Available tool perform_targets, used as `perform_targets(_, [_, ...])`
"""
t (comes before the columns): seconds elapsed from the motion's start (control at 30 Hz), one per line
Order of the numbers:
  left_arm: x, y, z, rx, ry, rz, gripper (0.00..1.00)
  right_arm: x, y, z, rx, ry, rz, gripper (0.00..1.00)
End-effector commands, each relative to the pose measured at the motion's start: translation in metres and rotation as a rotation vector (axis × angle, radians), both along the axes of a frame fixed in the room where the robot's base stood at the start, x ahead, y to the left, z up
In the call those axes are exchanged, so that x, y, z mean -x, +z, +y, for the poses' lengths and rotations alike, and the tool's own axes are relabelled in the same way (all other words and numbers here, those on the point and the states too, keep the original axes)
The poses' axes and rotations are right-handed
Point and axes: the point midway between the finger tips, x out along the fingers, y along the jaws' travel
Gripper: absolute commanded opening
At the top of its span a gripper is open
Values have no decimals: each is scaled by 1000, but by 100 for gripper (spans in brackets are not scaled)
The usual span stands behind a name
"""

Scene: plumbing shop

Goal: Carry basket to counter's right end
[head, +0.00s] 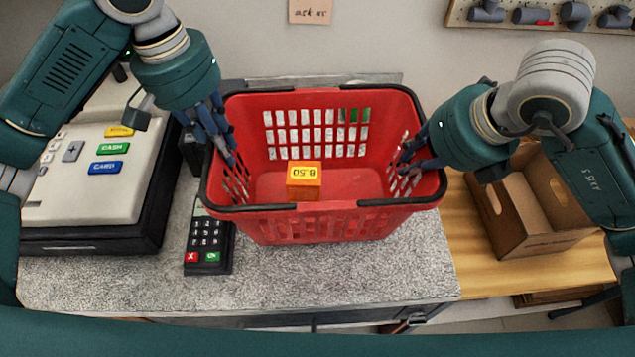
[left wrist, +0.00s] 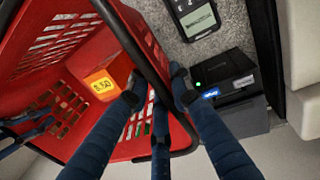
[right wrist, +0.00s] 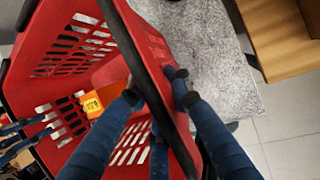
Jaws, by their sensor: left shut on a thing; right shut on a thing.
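The red basket (head: 330,225) with a black rim is upright over the grey speckled counter (head: 340,280). I cannot tell whether its bottom touches the counter. An orange box (head: 304,182) marked 6.50 lies inside it; it also shows in the left wrist view (left wrist: 105,85) and the right wrist view (right wrist: 92,105). My left gripper (head: 228,155) is shut on the basket's left wall and rim, with fingers on both sides of the rim in the left wrist view (left wrist: 160,90). My right gripper (head: 408,160) is shut on the right wall and rim the same way (right wrist: 158,90).
A cash register (head: 100,180) stands left of the basket. A card terminal (head: 208,243) lies near the basket's front left corner. To the right, a cardboard box (head: 530,205) stands on a wooden surface (head: 475,255). The counter's front strip is mostly clear.

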Motion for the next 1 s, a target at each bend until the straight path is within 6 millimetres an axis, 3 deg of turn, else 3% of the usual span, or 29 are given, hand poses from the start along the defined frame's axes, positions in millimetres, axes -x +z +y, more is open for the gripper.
perform_targets(0.37, [0, -10, 3, -10, 5, 4, 0, -2, -7, -1, -1, -8, -6, 0])
perform_targets(1.0, [0, -52, 3, -10, 5, 4, 0, -2, -49, -1, -1, -8, -6, 0])
